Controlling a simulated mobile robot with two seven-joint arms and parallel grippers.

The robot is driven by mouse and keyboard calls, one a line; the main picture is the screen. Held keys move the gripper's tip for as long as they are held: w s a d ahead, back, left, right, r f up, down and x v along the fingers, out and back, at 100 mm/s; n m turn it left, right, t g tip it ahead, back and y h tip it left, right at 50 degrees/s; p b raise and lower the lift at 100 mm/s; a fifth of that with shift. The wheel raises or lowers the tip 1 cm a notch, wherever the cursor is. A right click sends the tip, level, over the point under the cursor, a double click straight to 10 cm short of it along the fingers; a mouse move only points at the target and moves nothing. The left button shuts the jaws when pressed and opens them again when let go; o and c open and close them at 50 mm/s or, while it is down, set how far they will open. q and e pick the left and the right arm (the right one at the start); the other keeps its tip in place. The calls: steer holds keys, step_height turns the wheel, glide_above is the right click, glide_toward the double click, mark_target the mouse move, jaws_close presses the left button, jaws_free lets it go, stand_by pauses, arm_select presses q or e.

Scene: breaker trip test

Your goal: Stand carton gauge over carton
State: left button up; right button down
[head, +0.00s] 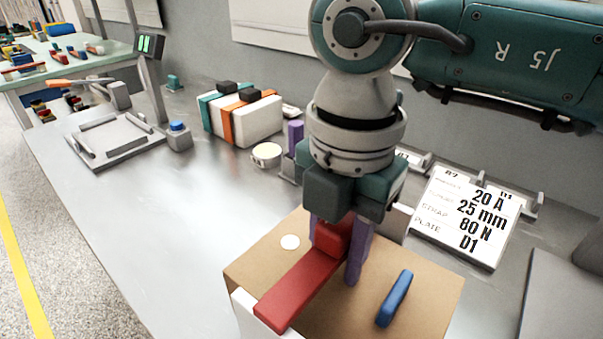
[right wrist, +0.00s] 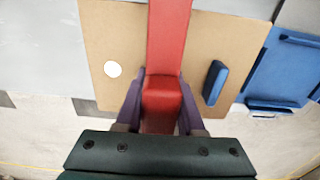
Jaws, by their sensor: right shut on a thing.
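The carton gauge (head: 293,287) is a red bar with a raised red grip block; it also shows in the right wrist view (right wrist: 168,40). My right gripper (head: 336,245) points down with its purple fingers shut on the grip block. The bar lies across above the brown carton (head: 252,268), whose top also shows in the right wrist view (right wrist: 115,30). A white upright piece (head: 250,312) shows below the bar's near end, at the carton's side. Whether the gauge touches the carton top I cannot tell. My left gripper is not in view.
The carton top bears a blue bar (head: 394,298) and a white disc (head: 290,242). A sign board (head: 468,215) stands to the right. A strapped white box (head: 255,125), a round tin (head: 267,154) and a grey fixture (head: 115,138) stand farther back.

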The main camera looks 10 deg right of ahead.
steer(key=c, duration=0.8)
jaws_free()
steer(key=f, duration=0.2)
steer(key=d+f, duration=0.1)
steer(key=shift+s+d+f, duration=0.1)
steer(key=shift+d+f, duration=0.05)
steer(key=shift+f, duration=0.2)
steer(key=o, duration=0.4)
steer(key=shift+r, duration=0.4)
steer(key=shift+c, duration=0.2)
steer(key=r, duration=0.3)
steer(key=a+r, duration=0.1)
steer(key=r, duration=0.1)
steer(key=shift+w+a+p, duration=0.1)
steer(key=shift+w+p, duration=0.15)
steer(key=shift+p, duration=0.05)
step_height(320, 180, up, 7)
steer(key=shift+f, duration=0.1)
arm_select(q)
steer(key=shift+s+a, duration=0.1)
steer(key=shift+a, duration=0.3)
arm_select(e)
steer(key=shift+r, duration=0.55)
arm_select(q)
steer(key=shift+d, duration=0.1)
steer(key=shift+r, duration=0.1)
